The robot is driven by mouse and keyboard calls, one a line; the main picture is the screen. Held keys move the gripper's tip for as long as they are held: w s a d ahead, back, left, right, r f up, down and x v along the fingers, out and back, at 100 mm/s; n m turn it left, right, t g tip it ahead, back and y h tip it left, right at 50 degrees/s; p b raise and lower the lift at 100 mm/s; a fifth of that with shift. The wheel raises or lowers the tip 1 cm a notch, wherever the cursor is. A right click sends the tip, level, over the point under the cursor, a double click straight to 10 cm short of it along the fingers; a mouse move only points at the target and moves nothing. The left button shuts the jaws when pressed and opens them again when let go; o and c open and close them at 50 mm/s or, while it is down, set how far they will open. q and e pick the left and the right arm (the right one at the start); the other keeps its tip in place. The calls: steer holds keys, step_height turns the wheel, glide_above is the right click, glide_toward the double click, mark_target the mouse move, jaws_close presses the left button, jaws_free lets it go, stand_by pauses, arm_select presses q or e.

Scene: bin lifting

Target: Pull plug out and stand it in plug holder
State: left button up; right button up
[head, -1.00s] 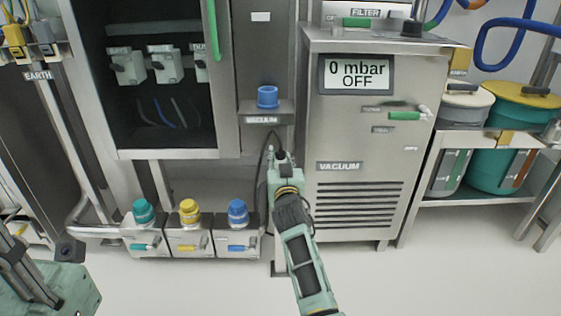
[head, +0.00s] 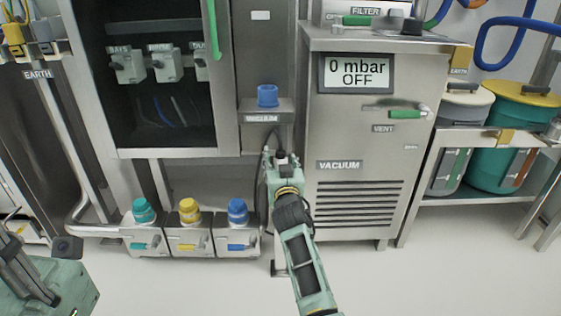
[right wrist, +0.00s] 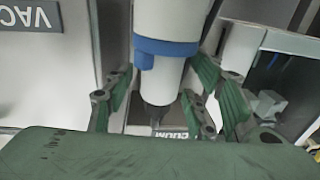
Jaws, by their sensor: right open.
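The plug is a white cylinder with a blue ring (right wrist: 165,47). It shows in the right wrist view between the fingers of my right gripper (right wrist: 165,88), its tapered dark cable end toward the palm. The fingers stand apart on either side of it. In the head view my right gripper (head: 281,160) is in front of the vacuum unit's left edge, with the dark cable end (head: 281,157) between its fingers; it hides the plug body. I cannot tell what the plug's far end sits in. My left gripper (head: 42,275) is partly in view at the lower left, its jaw opening unclear.
The steel vacuum unit (head: 355,130) reads 0 mbar OFF. A small shelf labelled vacuum (head: 265,112) carries a blue cap (head: 267,95). Low boxes with green, yellow and blue caps (head: 190,210) stand left of my right arm.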

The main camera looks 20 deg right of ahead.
steer(key=shift+r, duration=0.3)
step_height(320, 180, up, 9)
steer(key=shift+r, duration=0.2)
